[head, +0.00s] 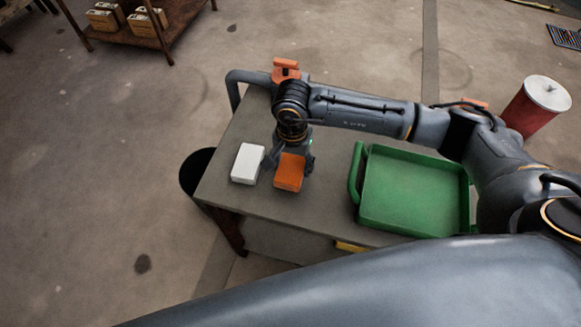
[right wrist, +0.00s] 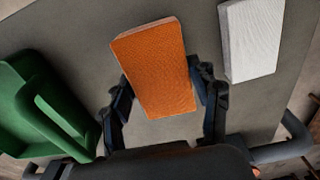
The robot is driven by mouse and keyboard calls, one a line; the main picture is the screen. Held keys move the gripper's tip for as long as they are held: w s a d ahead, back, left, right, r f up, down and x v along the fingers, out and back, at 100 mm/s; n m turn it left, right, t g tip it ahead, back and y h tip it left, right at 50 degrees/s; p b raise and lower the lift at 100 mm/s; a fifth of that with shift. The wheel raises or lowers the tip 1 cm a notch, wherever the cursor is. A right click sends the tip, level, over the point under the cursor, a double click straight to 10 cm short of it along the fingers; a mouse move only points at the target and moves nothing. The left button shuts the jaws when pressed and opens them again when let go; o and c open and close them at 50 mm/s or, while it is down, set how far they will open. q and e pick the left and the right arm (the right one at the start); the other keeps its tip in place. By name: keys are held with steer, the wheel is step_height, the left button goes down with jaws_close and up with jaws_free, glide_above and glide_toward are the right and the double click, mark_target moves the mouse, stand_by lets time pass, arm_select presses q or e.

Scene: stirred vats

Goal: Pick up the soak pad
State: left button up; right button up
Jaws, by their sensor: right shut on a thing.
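An orange block-like pad (head: 289,173) is at the left part of the grey table, beside a white pad (head: 247,163). Which one is called the soak pad cannot be read from the pictures. My right gripper (head: 291,163) comes down from above and is shut on the orange pad, one finger on each side. In the right wrist view the orange pad (right wrist: 155,72) sits between the two fingers, and the white pad (right wrist: 252,38) lies apart to the right. Whether the orange pad still touches the table is unclear. My left gripper is not in view.
A green tray (head: 412,193) with raised handles stands on the table's right part and looks empty. A dark bin (head: 193,175) is beside the table's left end. A red drum (head: 537,107) stands at the right. A shelf with boxes (head: 135,22) is far off.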

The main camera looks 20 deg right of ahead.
mark_target(299, 176)
steer(key=s+r, duration=0.3)
steer(key=r, duration=0.1)
steer(key=shift+s+d, duration=0.2)
steer(key=shift+d, duration=0.1)
steer(key=s+d+r+b, duration=0.1)
steer(key=s+r, duration=0.3)
steer(key=s, duration=0.5)
steer(key=shift+s+d+r+b, duration=0.2)
steer(key=shift+s+r+b, duration=0.15)
steer(key=shift+r+b, duration=0.1)
